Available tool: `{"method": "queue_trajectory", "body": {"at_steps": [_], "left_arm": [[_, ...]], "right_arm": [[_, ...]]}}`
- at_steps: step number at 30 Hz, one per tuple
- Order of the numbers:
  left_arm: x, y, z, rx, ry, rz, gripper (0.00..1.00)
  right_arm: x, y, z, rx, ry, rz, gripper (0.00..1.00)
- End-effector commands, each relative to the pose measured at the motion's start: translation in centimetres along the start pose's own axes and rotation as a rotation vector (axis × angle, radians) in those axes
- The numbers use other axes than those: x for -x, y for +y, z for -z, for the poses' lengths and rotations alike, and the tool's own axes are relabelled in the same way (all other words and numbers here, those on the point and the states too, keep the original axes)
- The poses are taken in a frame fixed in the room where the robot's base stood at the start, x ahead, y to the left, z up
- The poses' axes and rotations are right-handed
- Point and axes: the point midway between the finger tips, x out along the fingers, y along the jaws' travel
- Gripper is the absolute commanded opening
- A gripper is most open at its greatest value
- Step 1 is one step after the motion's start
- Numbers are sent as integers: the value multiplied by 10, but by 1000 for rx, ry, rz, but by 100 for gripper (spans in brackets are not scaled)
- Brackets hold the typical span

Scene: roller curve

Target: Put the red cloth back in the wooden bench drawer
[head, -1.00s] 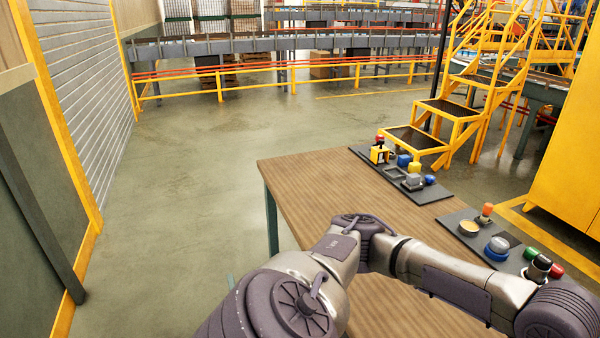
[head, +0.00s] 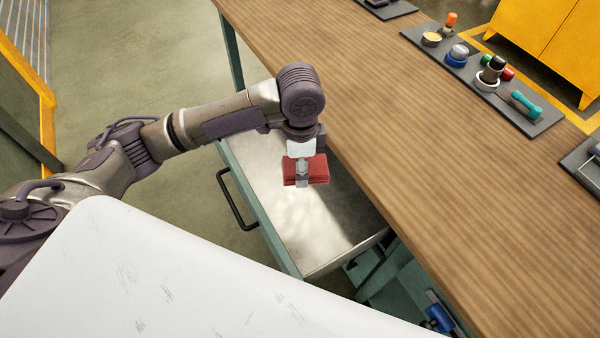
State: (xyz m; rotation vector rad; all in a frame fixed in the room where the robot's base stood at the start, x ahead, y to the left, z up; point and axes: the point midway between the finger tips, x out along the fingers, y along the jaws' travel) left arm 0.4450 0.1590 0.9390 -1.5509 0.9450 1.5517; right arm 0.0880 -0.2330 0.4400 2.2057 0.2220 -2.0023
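The red cloth (head: 317,168) is a small folded stack. My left gripper (head: 302,180) is shut on it, with cloth showing on both sides of the fingers. Gripper and cloth are over the open drawer (head: 338,228) of the wooden-topped bench (head: 440,150). I cannot tell whether the cloth touches the drawer floor. The drawer is pulled out to the left, its black handle (head: 237,200) on the outer side. Its visible floor is bare and light. My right gripper is not in view.
Dark mats with small items (head: 485,75) lie along the bench's far edge. The rest of the bench top is clear. Below the drawer is an open shelf with a blue object (head: 440,318). A yellow cabinet (head: 545,40) stands beyond the bench.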

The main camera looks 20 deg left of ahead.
Motion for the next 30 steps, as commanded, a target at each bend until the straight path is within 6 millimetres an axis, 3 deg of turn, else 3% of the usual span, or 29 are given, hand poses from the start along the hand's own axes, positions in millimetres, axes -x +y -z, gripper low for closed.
{"method": "queue_trajectory", "body": {"at_steps": [1, 9, 15, 20, 27, 30], "left_arm": [[-20, -2, 5, -115, -1, -6, 39], [-95, -12, 22, -766, 1, -6, 39], [-126, -14, 26, -1056, 0, -2, 39], [-143, -13, 27, -1135, 0, -4, 39], [-185, -13, 26, -1141, -1, -3, 39], [-194, -14, 27, -1140, 0, -1, 39]], "right_arm": [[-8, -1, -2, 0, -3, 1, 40], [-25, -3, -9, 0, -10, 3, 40], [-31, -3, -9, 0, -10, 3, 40], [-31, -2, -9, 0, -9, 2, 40], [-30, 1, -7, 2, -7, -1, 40], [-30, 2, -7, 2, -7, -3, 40]]}}
